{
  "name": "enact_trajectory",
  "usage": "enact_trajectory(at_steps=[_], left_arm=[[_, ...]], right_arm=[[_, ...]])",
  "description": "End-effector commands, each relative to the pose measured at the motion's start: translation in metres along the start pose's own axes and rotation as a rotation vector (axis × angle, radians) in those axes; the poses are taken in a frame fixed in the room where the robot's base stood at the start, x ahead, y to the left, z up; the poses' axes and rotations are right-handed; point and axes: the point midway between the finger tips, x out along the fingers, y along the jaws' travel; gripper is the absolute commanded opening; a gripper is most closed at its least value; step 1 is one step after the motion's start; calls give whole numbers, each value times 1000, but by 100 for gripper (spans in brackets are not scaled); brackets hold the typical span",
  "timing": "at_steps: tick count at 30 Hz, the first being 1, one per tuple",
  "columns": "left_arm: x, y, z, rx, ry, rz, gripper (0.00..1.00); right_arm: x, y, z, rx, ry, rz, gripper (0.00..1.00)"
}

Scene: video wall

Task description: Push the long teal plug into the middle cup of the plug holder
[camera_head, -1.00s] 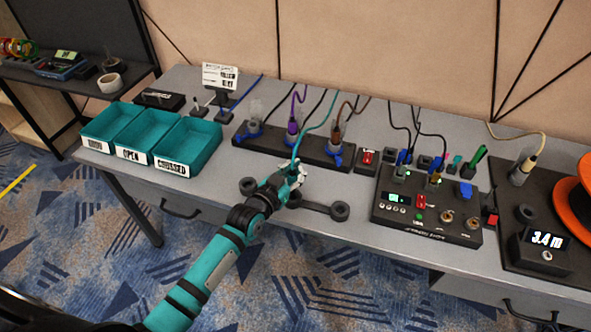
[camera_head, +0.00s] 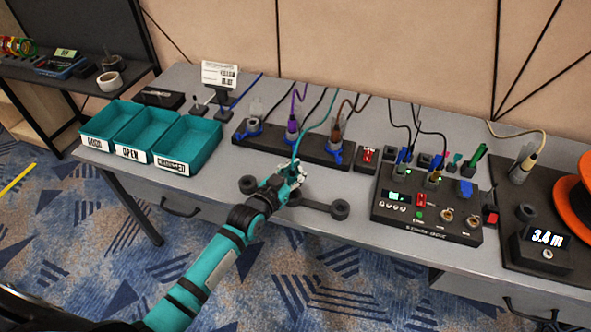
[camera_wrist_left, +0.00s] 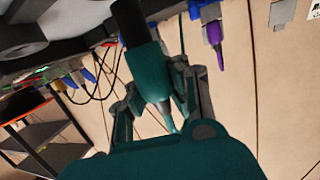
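The long teal plug (camera_wrist_left: 147,68) has a teal body and a dark barrel in the left wrist view. It sits between the two fingers of my left gripper (camera_wrist_left: 158,98), which look closed on it. In the head view my left gripper (camera_head: 292,178) is over the middle of the plug holder (camera_head: 314,205), a dark low bar with round cups. Its left cup (camera_head: 247,184) and right cup (camera_head: 340,209) look empty. The middle cup is hidden behind my gripper, so I cannot tell whether the plug's tip is in it. My right gripper is not in view.
Behind is a dark rack (camera_head: 290,145) of plugs with cables. Three teal bins (camera_head: 190,142) stand to the left. A black tester box (camera_head: 426,212) with lights stands to the right, and a length meter (camera_head: 541,248) beyond it. A teal cable (camera_head: 328,118) runs back from my gripper.

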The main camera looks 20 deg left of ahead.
Motion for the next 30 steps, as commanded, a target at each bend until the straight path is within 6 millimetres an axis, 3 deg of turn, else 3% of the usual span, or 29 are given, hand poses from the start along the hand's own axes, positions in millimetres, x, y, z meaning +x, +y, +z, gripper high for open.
enact_trajectory(at_steps=[30], left_arm=[[3,0,15,1,1,0,0]], right_arm=[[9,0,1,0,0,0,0]])
